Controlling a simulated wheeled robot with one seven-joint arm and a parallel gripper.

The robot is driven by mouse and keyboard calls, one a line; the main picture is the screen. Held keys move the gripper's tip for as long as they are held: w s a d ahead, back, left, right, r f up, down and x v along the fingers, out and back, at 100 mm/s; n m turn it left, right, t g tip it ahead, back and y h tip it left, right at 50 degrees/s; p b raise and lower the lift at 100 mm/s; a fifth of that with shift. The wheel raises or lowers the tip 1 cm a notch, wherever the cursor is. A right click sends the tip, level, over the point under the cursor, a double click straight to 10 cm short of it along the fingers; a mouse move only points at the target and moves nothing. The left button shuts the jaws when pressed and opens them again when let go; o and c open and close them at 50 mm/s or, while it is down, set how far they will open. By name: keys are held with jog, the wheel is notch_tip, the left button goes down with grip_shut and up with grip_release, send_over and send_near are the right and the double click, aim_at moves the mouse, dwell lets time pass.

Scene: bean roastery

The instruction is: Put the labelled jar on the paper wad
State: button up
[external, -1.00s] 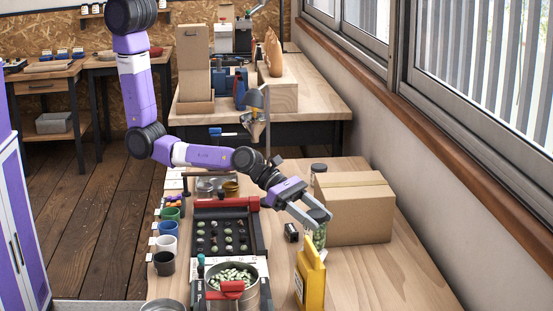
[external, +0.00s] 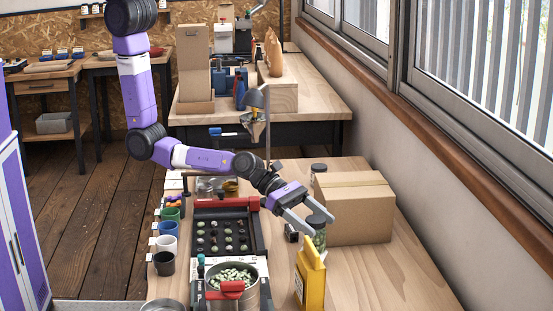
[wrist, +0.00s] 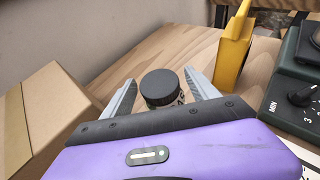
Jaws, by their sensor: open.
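A jar (external: 319,239) with a dark lid and green contents stands on the wooden bench, beside the cardboard box. In the wrist view the jar's black lid (wrist: 162,86) sits between my fingers, and part of a printed label shows just below it. My gripper (external: 320,225) is open, with one finger on each side of the jar. Gaps show between the lid and the fingers in the wrist view. I cannot make out the paper wad in either view. The jar's foot is mostly hidden, so I cannot tell what it rests on.
A cardboard box (external: 355,213) stands close behind and right of the jar. A yellow packet (external: 311,282) stands in front. A second dark-lidded jar (external: 318,169) is behind the box. A pot of beans (external: 232,276) is left. The bench's right front is clear.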

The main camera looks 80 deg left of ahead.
jog(key=shift+s+a+r, duration=0.15)
jog(key=shift+s+a, duration=0.1)
jog(key=shift+a, duration=0.05)
jog(key=s+a+r+m+t+y, duration=0.25)
jog(key=s+a+m, duration=0.35)
jog(key=s+a, duration=0.5)
jog(key=s+a+r+m+t+y, duration=0.1)
jog(key=s+a+r+m+y, duration=0.15)
jog(key=s+a+m, duration=0.75)
jog(key=s+a+r+m+t+y, duration=0.1)
jog(key=s+a+r+m+y, duration=0.3)
jog(key=s+a+r+m, duration=0.6)
jog(key=shift+s+a+r+m+t+y, duration=0.35)
jog(key=shift+a+r+m, duration=0.2)
jog(key=shift+a, duration=0.45)
